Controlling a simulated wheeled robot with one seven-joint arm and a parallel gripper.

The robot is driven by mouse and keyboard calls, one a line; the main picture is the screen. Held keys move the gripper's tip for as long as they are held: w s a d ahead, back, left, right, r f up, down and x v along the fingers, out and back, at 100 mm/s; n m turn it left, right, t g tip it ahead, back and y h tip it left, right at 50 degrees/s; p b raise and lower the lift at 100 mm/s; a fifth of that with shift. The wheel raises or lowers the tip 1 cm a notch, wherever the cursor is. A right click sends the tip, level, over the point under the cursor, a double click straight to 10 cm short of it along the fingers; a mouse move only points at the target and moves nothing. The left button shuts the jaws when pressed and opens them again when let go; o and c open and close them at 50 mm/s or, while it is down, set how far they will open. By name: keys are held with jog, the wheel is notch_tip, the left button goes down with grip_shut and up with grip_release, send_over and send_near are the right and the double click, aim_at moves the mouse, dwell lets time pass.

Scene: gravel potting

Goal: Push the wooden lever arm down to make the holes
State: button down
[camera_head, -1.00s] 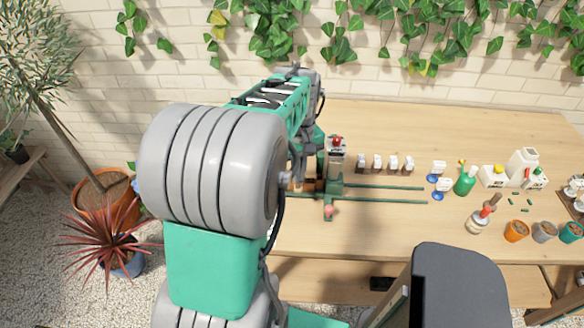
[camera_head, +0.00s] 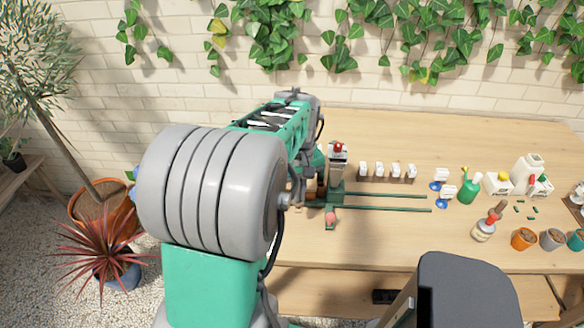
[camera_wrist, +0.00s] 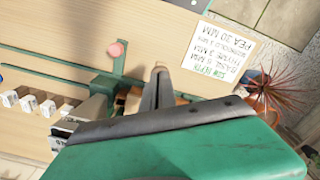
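The green press stand (camera_head: 336,185) with a red knob on top (camera_head: 338,148) stands on the table, just right of my arm in the head view. A pink knob (camera_head: 330,218) is at its front; it also shows in the wrist view (camera_wrist: 117,49). My gripper (camera_wrist: 159,76) points away from the wrist camera, its grey fingers close together beside the green frame (camera_wrist: 104,84). A small tan tip shows at the finger ends; I cannot tell whether it is the wooden lever arm. My arm hides the lever and the gripper in the head view.
Green rails (camera_head: 385,208) run right from the press. Several small white-topped blocks (camera_head: 380,172) stand behind them. Bottles, a dibber-like tool (camera_head: 486,226) and pots (camera_head: 523,239) are at the right. A lettered card (camera_wrist: 218,52) lies on the table. The front middle of the table is clear.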

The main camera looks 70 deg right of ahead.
jog(key=shift+a+f, duration=0.35)
jog(key=shift+f, duration=0.4)
notch_tip(320, 180, up, 15)
jog(key=p, duration=1)
jog(key=shift+d+f, duration=0.15)
jog(key=shift+d, duration=0.2)
